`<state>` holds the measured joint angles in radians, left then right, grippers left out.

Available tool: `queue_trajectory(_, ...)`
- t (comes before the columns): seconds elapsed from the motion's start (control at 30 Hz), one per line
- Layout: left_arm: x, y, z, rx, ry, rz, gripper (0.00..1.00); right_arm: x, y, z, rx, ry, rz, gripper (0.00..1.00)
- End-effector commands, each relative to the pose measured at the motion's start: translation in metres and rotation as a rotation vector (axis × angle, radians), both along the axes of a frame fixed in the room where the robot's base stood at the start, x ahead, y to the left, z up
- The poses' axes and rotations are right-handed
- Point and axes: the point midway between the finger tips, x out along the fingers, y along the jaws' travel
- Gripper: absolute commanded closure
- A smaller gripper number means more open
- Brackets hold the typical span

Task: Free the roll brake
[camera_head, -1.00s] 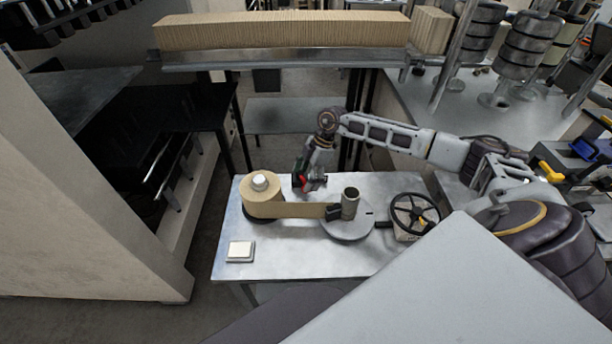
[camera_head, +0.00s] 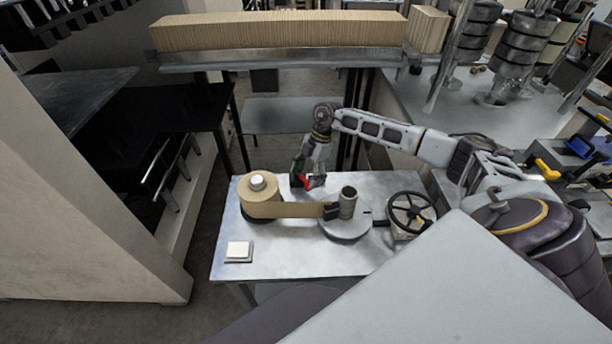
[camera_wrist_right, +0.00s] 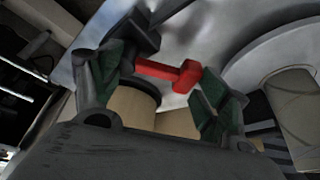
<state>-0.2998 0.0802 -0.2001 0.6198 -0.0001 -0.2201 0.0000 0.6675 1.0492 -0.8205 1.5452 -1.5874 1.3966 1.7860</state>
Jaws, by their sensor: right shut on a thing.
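In the right wrist view the red T-shaped lever (camera_wrist_right: 158,68) lies between the dark green finger pads. My right gripper (camera_head: 305,182) is shut on it; the exact contact is hard to see. The gripper points down at the table's back edge. The roll stands upright on a dark base at the left, and its paper strip (camera_head: 298,210) runs right to an upright core tube (camera_head: 348,202). My left gripper is not in view.
The tube stands on a round grey disc (camera_head: 343,228). A black handwheel (camera_head: 411,211) is at the right and a white square button (camera_head: 238,250) at the front left. The front middle of the table is clear. A shelf with corrugated stock (camera_head: 280,35) is behind.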

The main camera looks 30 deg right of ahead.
Motion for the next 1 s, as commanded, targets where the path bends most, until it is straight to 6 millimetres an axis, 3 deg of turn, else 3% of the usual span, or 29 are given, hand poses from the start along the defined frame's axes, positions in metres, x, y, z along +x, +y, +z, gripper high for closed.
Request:
queue_trajectory(0.03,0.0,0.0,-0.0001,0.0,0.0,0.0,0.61,0.0084,-0.0021,0.0062,0.001,-0.024,0.01,0.67)
queue_trajectory(0.53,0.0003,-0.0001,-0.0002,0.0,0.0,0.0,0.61,0.0084,-0.0043,0.0068,0.0,-0.025,0.068,0.67)
queue_trajectory(0.57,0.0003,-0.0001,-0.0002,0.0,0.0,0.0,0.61,0.0083,-0.0043,0.0068,0.0,-0.025,0.068,0.2)
queue_trajectory(0.6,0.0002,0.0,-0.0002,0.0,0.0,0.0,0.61,0.0083,-0.0042,0.0069,0.0,-0.025,0.068,0.15)
queue_trajectory(0.63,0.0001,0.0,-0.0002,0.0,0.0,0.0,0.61,0.0083,-0.0041,0.007,0.001,-0.024,0.067,0.12)
queue_trajectory(1.0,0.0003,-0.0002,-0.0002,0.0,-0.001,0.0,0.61,0.0058,-0.0032,0.0048,0.003,-0.016,0.068,0.12)
